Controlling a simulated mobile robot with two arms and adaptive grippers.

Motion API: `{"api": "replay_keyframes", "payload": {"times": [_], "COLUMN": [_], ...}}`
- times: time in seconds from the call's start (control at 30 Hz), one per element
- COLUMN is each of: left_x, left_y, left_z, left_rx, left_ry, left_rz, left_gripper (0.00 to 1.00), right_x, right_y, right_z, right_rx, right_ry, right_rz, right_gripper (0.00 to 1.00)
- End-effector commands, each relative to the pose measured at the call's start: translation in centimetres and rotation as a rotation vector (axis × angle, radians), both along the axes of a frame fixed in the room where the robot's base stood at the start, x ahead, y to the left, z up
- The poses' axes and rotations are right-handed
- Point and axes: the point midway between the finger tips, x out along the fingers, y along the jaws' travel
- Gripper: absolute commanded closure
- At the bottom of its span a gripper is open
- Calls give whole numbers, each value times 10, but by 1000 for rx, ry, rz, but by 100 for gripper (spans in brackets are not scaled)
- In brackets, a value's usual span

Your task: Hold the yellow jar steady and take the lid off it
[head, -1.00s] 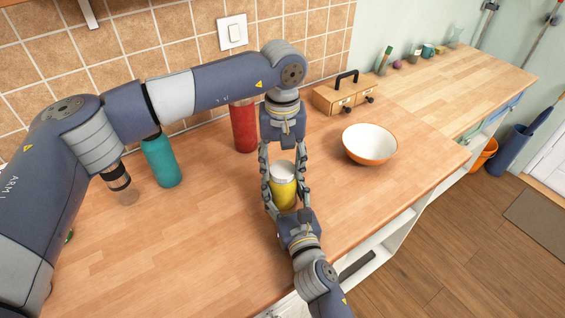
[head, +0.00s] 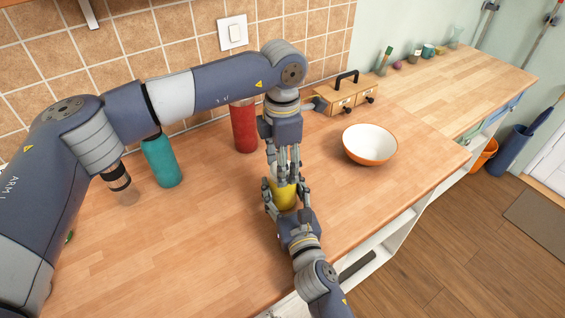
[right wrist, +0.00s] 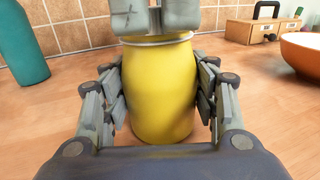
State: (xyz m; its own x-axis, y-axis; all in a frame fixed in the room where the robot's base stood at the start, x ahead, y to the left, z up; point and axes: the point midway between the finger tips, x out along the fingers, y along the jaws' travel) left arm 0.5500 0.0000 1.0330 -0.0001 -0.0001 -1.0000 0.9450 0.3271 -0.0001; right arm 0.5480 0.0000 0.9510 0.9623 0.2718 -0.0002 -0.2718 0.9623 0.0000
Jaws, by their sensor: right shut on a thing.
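The yellow jar (head: 285,195) stands upright on the wooden counter; it also shows large in the right wrist view (right wrist: 160,95). My right gripper (head: 282,202) is shut on the jar's body, with its fingers pressed against both sides (right wrist: 160,100). The pale lid (right wrist: 158,40) is mostly hidden; only its lower rim shows at the jar's top. My left gripper (head: 283,172) points down from above, its fingers at the lid and covering it. Whether these fingers grip the lid cannot be told.
A red bottle (head: 244,128) stands behind the jar, and a teal bottle (head: 161,160) stands to the left. A white and orange bowl (head: 370,144) and a small wooden drawer box (head: 345,97) are to the right.

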Motion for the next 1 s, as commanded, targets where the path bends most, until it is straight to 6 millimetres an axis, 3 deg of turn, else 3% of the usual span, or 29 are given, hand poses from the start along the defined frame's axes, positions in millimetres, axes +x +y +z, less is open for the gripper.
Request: {"api": "replay_keyframes", "payload": {"times": [1.0], "left_x": [0], "left_y": [0], "left_z": [0], "left_rx": [1], "left_ry": [0], "left_rz": [1890], "left_gripper": [79], "right_x": [0], "right_y": [0], "right_z": [0], "right_rx": [0], "right_ry": [0], "right_rz": [0], "right_gripper": [100]}}
